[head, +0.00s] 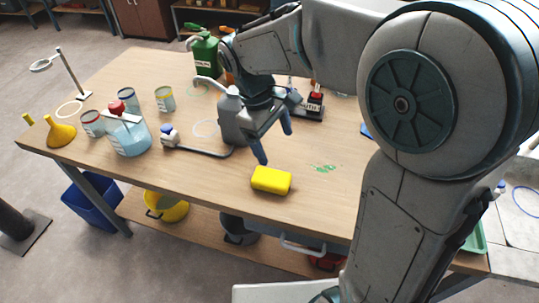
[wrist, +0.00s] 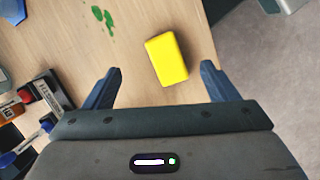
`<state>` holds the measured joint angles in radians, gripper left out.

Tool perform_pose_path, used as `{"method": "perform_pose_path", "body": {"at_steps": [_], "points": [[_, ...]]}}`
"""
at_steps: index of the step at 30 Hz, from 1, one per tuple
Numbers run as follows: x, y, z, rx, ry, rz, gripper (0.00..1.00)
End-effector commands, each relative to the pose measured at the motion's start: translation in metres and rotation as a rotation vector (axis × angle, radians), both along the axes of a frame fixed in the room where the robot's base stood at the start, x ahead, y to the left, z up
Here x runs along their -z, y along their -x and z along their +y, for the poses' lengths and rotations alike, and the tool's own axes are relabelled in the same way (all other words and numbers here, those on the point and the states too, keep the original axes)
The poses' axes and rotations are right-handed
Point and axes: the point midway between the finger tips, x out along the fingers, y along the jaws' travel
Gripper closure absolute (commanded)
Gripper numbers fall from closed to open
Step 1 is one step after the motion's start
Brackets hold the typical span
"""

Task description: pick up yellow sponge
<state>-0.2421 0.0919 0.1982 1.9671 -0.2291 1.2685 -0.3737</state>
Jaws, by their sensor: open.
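The yellow sponge (head: 271,181) lies flat on the wooden table near its front edge. In the wrist view the sponge (wrist: 167,59) lies ahead of the fingertips, right of the middle between them and nearer the right finger. My gripper (head: 275,144) is open and empty, above the table and a little behind the sponge. Its two blue fingers also show in the wrist view (wrist: 160,72), spread apart. The fingers do not appear to touch the sponge.
A grey spouted bottle (head: 233,118) stands left of my gripper, by a black hose-like tool (head: 200,146). A green spill (head: 323,168) marks the table right of the sponge. A blue-liquid bottle (head: 129,137) and several jars stand at left. Bare table lies around the sponge.

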Motion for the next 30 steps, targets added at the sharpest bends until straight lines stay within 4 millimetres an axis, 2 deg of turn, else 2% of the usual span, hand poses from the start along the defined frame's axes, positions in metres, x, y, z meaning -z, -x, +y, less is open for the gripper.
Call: {"method": "perform_pose_path", "body": {"at_steps": [1, 6, 11, 14, 24, 30], "points": [[0.006, -0.008, 0.015, -0.065, 0.017, 0.037, 0.2], [0.017, -0.024, 0.047, -0.227, 0.061, 0.121, 0.2], [0.023, -0.029, 0.059, -0.293, 0.079, 0.158, 0.2], [0.033, -0.028, 0.057, -0.302, 0.082, 0.165, 0.2], [0.091, -0.019, 0.034, -0.299, 0.081, 0.163, 0.2], [0.103, -0.017, 0.029, -0.299, 0.08, 0.162, 0.2]]}}
